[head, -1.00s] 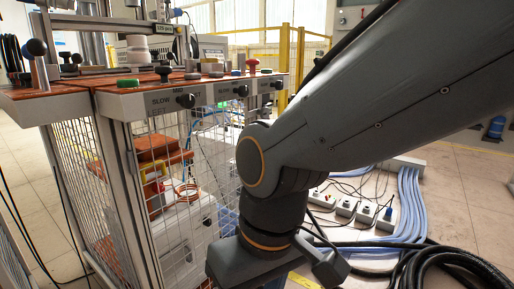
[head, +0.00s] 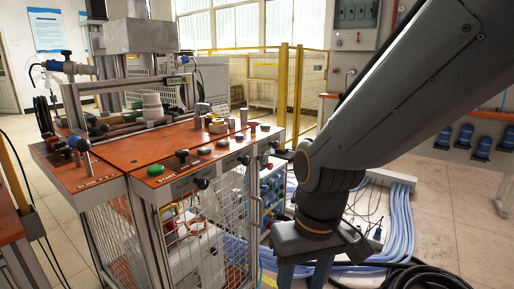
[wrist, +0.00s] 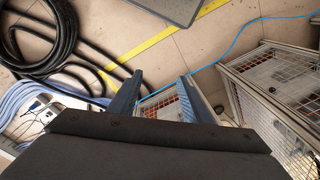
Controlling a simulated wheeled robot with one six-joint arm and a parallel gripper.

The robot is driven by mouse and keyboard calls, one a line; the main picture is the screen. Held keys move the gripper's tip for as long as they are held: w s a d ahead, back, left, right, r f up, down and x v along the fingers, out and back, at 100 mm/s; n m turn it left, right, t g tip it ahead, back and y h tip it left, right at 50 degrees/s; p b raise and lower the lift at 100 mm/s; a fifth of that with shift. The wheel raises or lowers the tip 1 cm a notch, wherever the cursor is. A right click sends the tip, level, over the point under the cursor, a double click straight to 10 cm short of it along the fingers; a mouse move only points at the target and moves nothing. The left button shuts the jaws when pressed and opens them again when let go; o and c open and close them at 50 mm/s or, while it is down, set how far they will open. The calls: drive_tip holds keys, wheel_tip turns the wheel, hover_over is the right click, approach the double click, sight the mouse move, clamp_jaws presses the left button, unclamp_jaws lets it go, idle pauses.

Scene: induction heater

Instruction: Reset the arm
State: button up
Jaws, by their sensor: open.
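My arm (head: 400,110) reaches in from the upper right of the head view and bends down at a dark joint in front of the induction heater bench. My gripper (head: 303,274) hangs below it, pointing down, with its fingers cut off by the lower edge. In the wrist view my gripper (wrist: 160,86) shows two blue-grey fingers spread apart with nothing between them. Below them are floor and part of a mesh-sided frame.
The bench (head: 150,150) has an orange top with knobs and buttons, left of my arm. Black hoses (wrist: 45,40) coil on the floor, and blue-grey cables (head: 395,215) run beside them. A yellow fence (head: 283,90) stands behind. Open floor lies at right.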

drive_tip(key=s+d+r+m+p, duration=0.2)
drive_tip(key=d+r+m+p, duration=0.1)
drive_tip(key=d+r+p, duration=0.8)
drive_tip(key=shift+s+d+r+h+p, duration=0.3)
drive_tip(key=shift+r+p, duration=1.35)
drive_tip(key=shift+p, duration=1.65)
drive_tip(key=shift+w+a, duration=0.15)
drive_tip(key=shift+a, duration=0.1)
